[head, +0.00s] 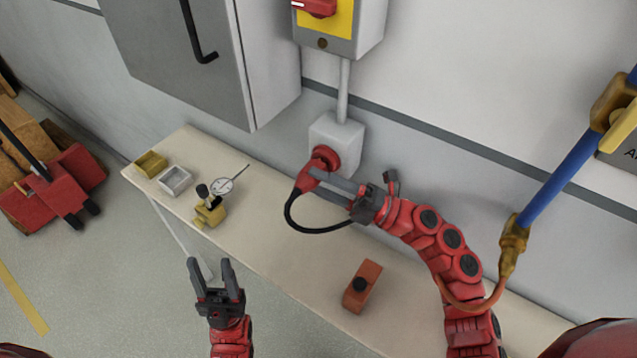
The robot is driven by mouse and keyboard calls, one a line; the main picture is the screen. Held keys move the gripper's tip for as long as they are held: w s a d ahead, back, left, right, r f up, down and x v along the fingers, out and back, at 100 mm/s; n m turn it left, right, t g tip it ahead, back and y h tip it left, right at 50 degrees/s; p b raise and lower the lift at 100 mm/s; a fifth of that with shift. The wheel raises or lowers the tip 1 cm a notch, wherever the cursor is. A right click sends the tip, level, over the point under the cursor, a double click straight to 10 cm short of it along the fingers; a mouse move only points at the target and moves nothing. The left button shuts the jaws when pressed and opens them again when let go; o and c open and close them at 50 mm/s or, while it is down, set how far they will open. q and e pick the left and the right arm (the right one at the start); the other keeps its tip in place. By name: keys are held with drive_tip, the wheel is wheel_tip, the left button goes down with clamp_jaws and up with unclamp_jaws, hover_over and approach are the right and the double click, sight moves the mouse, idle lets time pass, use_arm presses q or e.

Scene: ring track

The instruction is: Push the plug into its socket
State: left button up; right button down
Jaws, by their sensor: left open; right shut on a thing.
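The red plug (308,178) with its black cable (300,225) is at the red socket (326,157) on the white wall box (342,136). The plug's front end meets the socket's round face; I cannot tell how deep it sits. My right gripper (326,184) is shut on the plug, its fingers reaching in from the right and hiding part of it. The black cable loops below the plug and passes back under the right gripper. My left gripper (210,272) is open and empty, in front of the bench's near edge and well apart from the plug.
The pale bench (265,235) carries a dial gauge (222,186) on a yellow base, small trays (175,180) and an orange block (362,287). A grey cabinet (185,55) and a yellow switch box (338,28) hang above. A blue pipe (565,165) stands at right.

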drive_tip(key=shift+w+d+r, duration=0.35)
drive_tip(key=shift+w+r, duration=0.1)
drive_tip(key=shift+r, duration=0.2)
drive_tip(key=shift+c, duration=1)
unclamp_jaws()
drive_tip(key=shift+r, duration=0.1)
drive_tip(key=shift+w, duration=0.1)
drive_tip(key=shift+r, duration=0.3)
drive_tip(key=s+a+r+p, duration=0.1)
drive_tip(key=s+r, duration=0.2)
drive_tip(key=s, duration=1.4)
drive_tip(key=shift+a+r, duration=0.15)
drive_tip(key=shift+a, duration=0.05)
